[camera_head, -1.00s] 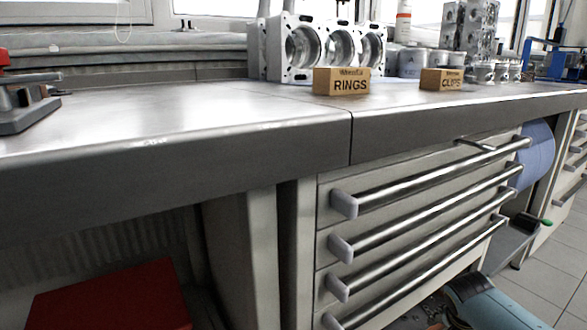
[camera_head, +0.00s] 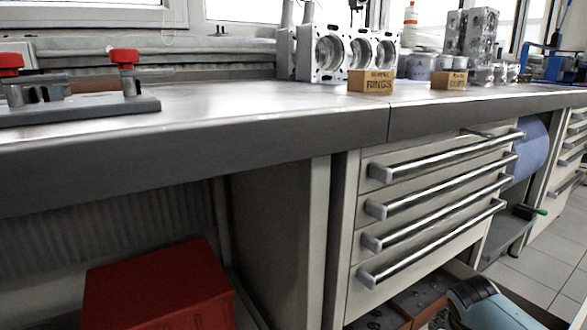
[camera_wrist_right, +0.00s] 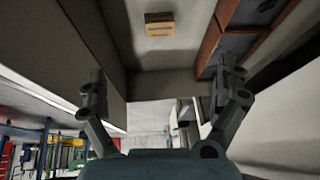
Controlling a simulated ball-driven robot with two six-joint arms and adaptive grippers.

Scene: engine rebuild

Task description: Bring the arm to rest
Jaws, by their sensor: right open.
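My right gripper (camera_wrist_right: 160,95) shows in the right wrist view, its two fingers spread wide apart with nothing between the tips. Beyond it is an open drawer space with a small tan box (camera_wrist_right: 159,24) lying inside. In the head view, part of my right arm (camera_head: 485,305), pale blue-grey, shows at the bottom right, low beside the open bottom drawer (camera_head: 405,300). The right fingers are hardly visible there. My left gripper and arm are not in either view.
The workbench (camera_head: 230,105) carries an engine block (camera_head: 345,50), a RINGS box (camera_head: 371,81), a CLIPS box (camera_head: 449,80) and a fixture with red knobs (camera_head: 124,56). A red box (camera_head: 160,290) stands under the bench. Drawer handles (camera_head: 440,155) stick out at the front.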

